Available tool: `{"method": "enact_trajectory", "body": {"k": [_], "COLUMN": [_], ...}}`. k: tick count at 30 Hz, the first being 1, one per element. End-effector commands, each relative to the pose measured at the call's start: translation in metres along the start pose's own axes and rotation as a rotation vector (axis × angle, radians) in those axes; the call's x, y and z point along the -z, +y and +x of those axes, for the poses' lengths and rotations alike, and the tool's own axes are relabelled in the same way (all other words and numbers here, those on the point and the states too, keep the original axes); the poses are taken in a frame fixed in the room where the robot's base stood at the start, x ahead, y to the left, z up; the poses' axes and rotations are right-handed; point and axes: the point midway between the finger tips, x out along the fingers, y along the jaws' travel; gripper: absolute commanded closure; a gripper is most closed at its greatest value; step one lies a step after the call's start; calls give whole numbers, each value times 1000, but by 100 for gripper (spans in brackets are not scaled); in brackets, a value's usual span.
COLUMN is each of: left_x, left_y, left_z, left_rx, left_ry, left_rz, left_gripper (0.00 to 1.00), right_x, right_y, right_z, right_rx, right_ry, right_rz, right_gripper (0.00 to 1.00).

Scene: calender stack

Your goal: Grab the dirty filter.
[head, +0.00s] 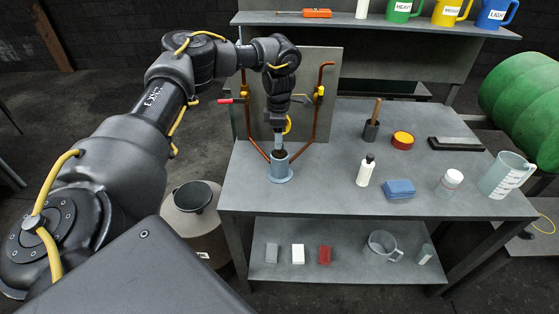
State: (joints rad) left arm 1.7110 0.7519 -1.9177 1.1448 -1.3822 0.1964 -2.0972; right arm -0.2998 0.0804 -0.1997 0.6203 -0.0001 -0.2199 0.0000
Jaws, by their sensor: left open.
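A grey-blue cylindrical housing with a flanged base (280,173) stands on the workbench at its back left, between two copper pipes. A dark round thing shows in its open top (279,154); it may be the dirty filter, but it is too small to tell. My left gripper (279,138) points down right above the housing, with its fingertips close to the opening. It looks empty, and I cannot tell whether the fingers touch the dark thing. My right gripper is not in view.
The panel (322,80) with copper pipes and a red-handled valve (229,101) rises close behind my left gripper.

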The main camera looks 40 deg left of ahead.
Motion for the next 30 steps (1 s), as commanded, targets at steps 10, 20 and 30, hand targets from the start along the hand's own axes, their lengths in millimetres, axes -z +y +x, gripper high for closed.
{"method": "enact_trajectory", "body": {"k": [10, 20, 30], "left_x": [-2, -2, -2], "left_y": [0, 1, 1], "left_z": [40, 42, 42], "left_rx": [1, 1, 0], "left_ry": [3, 2, 1], "left_rz": [0, 0, 0], "left_gripper": [51, 64, 100], "right_x": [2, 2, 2], "right_y": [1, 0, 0], "right_z": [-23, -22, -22], "right_rx": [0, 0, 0], "right_ry": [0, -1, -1], "right_rz": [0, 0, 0], "right_gripper": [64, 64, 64]}}
